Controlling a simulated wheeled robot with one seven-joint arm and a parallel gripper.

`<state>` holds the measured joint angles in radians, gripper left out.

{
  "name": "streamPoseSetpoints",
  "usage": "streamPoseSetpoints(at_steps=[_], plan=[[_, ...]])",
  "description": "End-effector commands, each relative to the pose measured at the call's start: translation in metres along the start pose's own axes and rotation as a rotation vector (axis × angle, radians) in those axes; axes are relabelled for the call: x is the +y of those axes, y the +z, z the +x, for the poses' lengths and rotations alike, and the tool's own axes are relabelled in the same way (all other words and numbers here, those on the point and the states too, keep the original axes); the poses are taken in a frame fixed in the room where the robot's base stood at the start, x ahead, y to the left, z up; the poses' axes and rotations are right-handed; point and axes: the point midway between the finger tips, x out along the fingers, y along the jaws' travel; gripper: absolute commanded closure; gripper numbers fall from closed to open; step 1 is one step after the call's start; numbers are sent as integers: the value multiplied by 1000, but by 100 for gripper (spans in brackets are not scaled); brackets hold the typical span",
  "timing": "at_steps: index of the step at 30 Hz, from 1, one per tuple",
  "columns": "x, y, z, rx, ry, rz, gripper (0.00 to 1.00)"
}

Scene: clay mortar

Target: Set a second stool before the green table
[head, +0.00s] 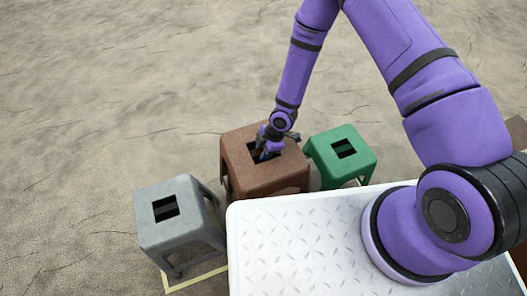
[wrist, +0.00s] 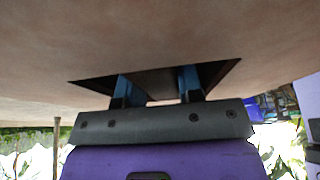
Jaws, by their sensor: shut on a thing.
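A brown stool (head: 264,181) with a square slot in its seat stands between two other stools in the head view. My gripper (head: 266,152) reaches down into that slot and is shut on the brown stool. In the wrist view the two blue fingers (wrist: 160,86) pass into the dark slot, and the brown seat (wrist: 160,45) fills the upper part. The fingertips are hidden inside the slot. A grey stool (head: 187,228) stands at the left and a smaller green stool (head: 327,144) at the right. I cannot make out a green table.
The grey and green stools stand close on either side of the brown one. Pale yellow strips (head: 196,279) show on the ground by the grey stool. Open sandy ground (head: 120,90) lies to the left and beyond. A brown surface shows at the right edge (head: 517,133).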

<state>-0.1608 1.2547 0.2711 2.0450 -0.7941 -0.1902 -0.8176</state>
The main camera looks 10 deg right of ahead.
Motion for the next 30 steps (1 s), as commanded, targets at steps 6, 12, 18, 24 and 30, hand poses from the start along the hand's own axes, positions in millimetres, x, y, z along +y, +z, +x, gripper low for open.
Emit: streamPoseSetpoints(at_steps=[6, 12, 18, 24, 30], plan=[[1, -1, -3, 1, 2, -1, 100], [1, -7, -18, 0, 2, 0, 100], [1, -14, -34, 1, 2, -1, 100], [1, -21, -51, 0, 2, -1, 100], [1, -28, -67, 1, 3, -1, 100]])
